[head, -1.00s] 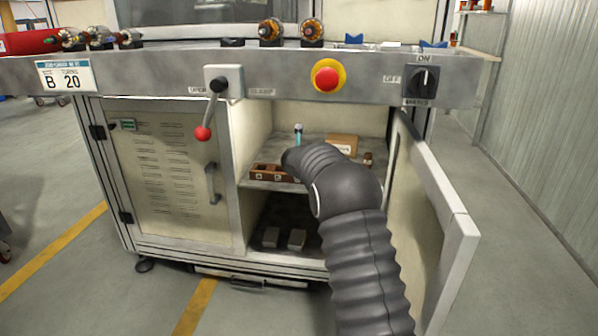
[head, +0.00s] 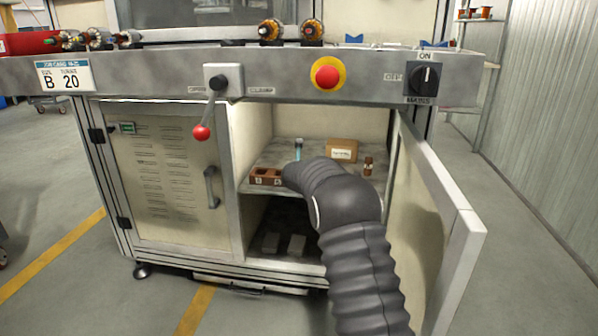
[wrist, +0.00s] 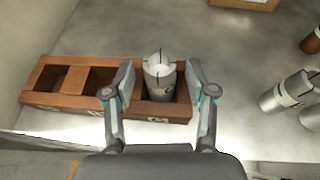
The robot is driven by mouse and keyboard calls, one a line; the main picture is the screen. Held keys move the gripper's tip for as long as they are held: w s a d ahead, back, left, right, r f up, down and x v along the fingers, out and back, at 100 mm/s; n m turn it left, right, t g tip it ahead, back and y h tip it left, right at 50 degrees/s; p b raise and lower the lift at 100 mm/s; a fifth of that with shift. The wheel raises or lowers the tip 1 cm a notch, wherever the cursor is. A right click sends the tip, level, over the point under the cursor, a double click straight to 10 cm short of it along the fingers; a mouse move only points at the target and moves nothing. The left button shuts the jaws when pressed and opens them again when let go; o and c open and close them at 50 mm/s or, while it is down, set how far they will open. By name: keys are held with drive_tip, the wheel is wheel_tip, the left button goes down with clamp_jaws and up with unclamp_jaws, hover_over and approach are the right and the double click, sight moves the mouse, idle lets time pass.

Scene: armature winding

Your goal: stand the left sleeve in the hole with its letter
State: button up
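The wooden block (wrist: 75,104) has three square holes in a row and stands on the cabinet shelf; it also shows in the head view (head: 262,177). A pale grey sleeve (wrist: 158,72) with a dark mark stands upright in the right hole. The hole's front label looks like a C but is small. The middle and left holes are empty. My gripper (wrist: 159,84) is around this sleeve, one finger on each side, with a visible gap at both fingers. Two more grey sleeves (wrist: 286,92) are at the right edge of the wrist view. My arm hides the gripper in the head view.
A cardboard box (head: 342,149) is at the back of the shelf and a small brown bottle (head: 368,166) is to its right. A teal-topped item (head: 298,148) stands behind the block. The open cabinet door (head: 435,215) bounds the right side.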

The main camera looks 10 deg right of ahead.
drive_tip(key=shift+r, duration=0.15)
drive_tip(key=b+v, duration=0.2)
drive_tip(key=v, duration=1)
drive_tip(key=shift+d, duration=0.1)
